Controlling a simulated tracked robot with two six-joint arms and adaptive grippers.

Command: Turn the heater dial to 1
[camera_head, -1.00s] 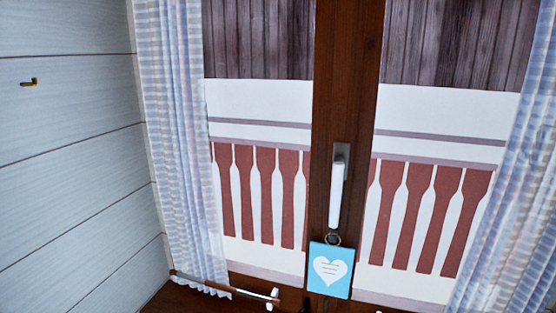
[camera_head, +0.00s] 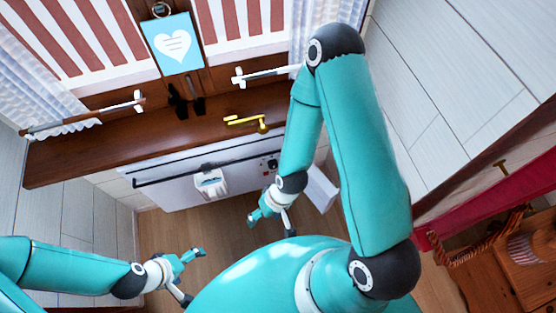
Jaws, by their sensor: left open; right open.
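The white heater (camera_head: 185,183) stands under the wooden windowsill, with a dark rail along its front. A small dark control area, probably the dial (camera_head: 272,165), shows at its right end; its setting is too small to read. My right gripper (camera_head: 270,226) is open and empty, in front of the heater's right end and apart from it in the picture. My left gripper (camera_head: 194,276) is open and empty, lower and further left over the floor.
A white item (camera_head: 210,183) hangs on the heater's rail. The windowsill (camera_head: 85,155) holds a gold object (camera_head: 250,122) and small dark figures (camera_head: 186,102). A blue heart card (camera_head: 172,44) hangs above. A wooden table with a rope-handled basket is at lower right.

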